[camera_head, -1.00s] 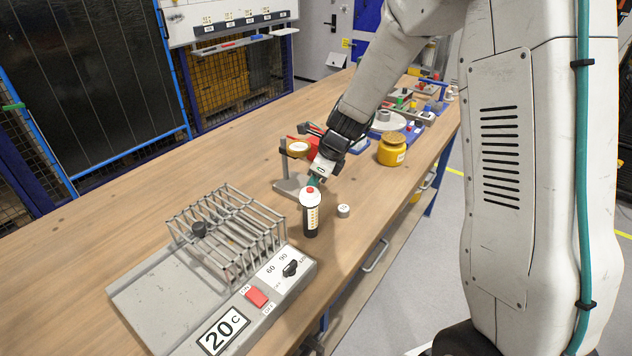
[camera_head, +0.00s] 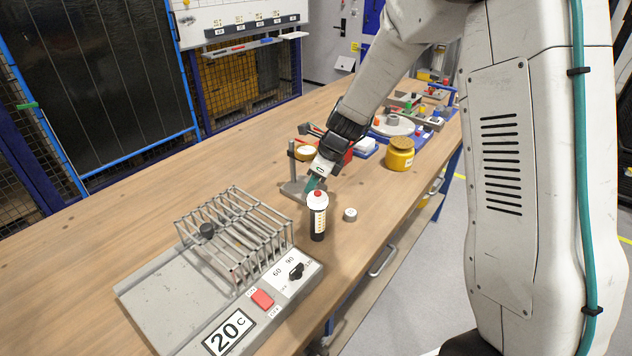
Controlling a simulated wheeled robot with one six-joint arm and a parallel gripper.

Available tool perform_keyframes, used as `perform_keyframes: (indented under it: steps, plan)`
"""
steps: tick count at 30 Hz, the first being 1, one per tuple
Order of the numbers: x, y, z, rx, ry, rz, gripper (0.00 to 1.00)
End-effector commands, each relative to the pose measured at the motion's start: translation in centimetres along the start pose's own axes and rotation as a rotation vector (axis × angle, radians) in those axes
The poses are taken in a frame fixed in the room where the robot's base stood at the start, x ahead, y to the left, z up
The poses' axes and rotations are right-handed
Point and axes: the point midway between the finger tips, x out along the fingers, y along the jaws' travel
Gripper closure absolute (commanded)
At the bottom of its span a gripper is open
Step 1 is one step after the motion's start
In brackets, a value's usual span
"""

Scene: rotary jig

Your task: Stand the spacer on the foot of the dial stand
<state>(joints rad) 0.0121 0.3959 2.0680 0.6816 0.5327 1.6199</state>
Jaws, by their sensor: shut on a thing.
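My gripper (camera_head: 314,184) points down over the bench, shut, with a small green piece at its tips. I take this piece for the spacer; its lower part is hidden behind a bottle, so its shape is unclear. The dial stand (camera_head: 291,162) is just left of my gripper, with a grey upright post and a round dial (camera_head: 305,153). Its flat grey foot (camera_head: 290,191) rests on the bench, partly covered by my gripper and the bottle. I cannot tell whether the green piece touches the foot.
A black and white bottle (camera_head: 318,222) with a red top stands in front of my gripper. A heater with a wire rack (camera_head: 240,240) is at front left, a yellow jar (camera_head: 399,154) behind right. The bench's left side is clear.

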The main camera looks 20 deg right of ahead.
Motion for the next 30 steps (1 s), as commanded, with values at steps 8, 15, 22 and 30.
perform_keyframes:
  steps: [8,15,22,30]
  plan:
    - [0.3,-0.3,0.7,0.0,-0.001,-0.001,1.0]
    - [0.5,-0.4,1.2,-0.001,-0.001,-0.001,1.0]
    - [0.5,-0.5,1.4,-0.001,-0.001,-0.001,1.0]
    - [0.5,-0.5,1.4,-0.001,-0.001,-0.001,0.48]
